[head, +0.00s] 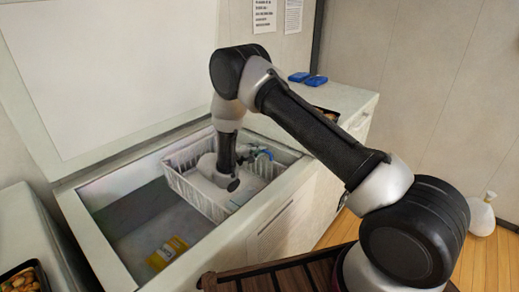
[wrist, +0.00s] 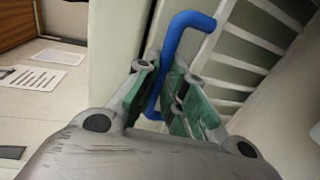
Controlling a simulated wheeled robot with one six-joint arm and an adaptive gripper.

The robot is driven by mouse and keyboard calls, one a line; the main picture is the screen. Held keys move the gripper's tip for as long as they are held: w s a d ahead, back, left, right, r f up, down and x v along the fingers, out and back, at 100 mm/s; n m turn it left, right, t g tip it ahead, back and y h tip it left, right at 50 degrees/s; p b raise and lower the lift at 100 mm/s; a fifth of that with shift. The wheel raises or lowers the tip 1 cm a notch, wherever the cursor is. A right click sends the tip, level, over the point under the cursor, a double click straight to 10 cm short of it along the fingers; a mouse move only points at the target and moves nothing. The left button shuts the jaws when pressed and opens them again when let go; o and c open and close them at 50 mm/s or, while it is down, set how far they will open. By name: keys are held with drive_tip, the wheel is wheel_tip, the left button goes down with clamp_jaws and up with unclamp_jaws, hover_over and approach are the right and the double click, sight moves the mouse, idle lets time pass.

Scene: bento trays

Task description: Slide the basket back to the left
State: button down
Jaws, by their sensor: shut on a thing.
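The white slatted basket (head: 190,194) sits at the right end of the open chest freezer (head: 82,222), high in its opening. Its blue handle (head: 262,153) is at the basket's right side, partly hidden by my arm. In the wrist view, the blue handle (wrist: 172,48) passes between the green-padded fingers of my gripper (wrist: 160,88), which is shut on it. White basket slats (wrist: 235,65) show beyond the handle. My arm reaches over the freezer's front edge and down into the basket, hiding part of its inside.
The freezer's left part is open, with a yellow packet (head: 167,252) on its floor. The raised lid (head: 95,70) stands behind. A food tray (head: 22,278) lies at left. Blue boxes (head: 307,78) rest on the right counter. A white vase (head: 481,216) stands on the floor.

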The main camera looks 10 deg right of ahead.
drive_tip(key=f+v, duration=0.2)
drive_tip(key=v, duration=0.8)
drive_tip(key=f+v, duration=0.2)
drive_tip(key=v, duration=0.8)
drive_tip(key=s+f+v, duration=0.1)
drive_tip(key=f+v, duration=0.1)
drive_tip(key=v, duration=0.8)
drive_tip(key=shift+a, duration=0.45)
drive_tip(key=c, duration=1.8)
unclamp_jaws()
drive_tip(key=shift+a, duration=0.15)
drive_tip(key=shift+o, duration=0.2)
drive_tip(key=o, duration=0.8)
wheel_tip(320, 180, up, 6)
drive_tip(key=shift+w+r, duration=0.15)
drive_tip(key=shift+c, duration=0.2)
wheel_tip(320, 180, up, 3)
drive_tip(key=shift+f, duration=0.15)
drive_tip(key=c, duration=0.8)
drive_tip(key=shift+o, duration=0.2)
drive_tip(key=shift+r, duration=0.55)
